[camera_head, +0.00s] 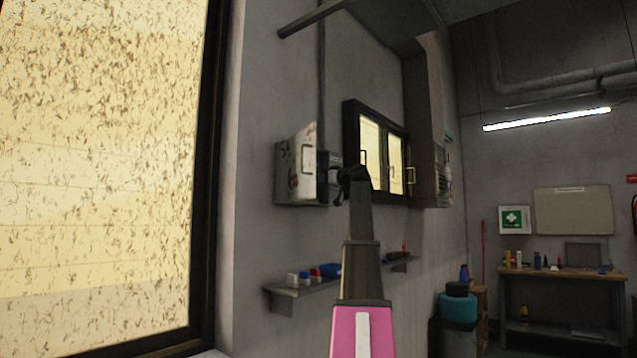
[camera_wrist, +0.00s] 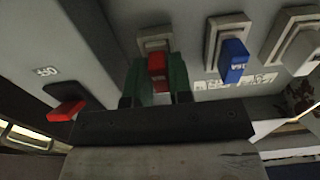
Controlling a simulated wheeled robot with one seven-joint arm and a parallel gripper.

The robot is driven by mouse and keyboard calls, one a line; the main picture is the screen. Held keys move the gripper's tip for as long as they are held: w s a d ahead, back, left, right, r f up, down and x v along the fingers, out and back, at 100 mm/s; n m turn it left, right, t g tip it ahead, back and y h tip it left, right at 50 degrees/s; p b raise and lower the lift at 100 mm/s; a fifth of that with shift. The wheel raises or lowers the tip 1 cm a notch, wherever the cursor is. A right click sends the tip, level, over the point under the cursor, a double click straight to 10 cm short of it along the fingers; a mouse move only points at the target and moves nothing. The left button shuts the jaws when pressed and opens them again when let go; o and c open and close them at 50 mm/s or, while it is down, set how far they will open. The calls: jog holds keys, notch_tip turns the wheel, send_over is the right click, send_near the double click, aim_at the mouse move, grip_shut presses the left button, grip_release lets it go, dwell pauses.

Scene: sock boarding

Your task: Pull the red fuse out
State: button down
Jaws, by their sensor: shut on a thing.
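The red fuse (camera_wrist: 157,66) is between the green fingers of my gripper (camera_wrist: 158,82) in the wrist view. The fingers are shut on it, one on each side. Its inner end meets a pale socket (camera_wrist: 154,36) on the grey panel; I cannot tell how deep it sits. In the head view my gripper (camera_head: 342,184) is at the open side of the grey fuse box (camera_head: 297,168) on the wall. The arm and box side hide the fuse there.
A blue fuse (camera_wrist: 233,58) sits in its holder just right of the red one, with a pale holder (camera_wrist: 298,40) beyond. A red lever (camera_wrist: 66,110) sticks out at left. In the head view, a wall shelf (camera_head: 300,290) holding small items is below the box.

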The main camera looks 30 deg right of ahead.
jog(key=shift+v, duration=2.2)
jog(key=v, duration=2)
dwell(0.4)
jog(key=shift+d, duration=0.15)
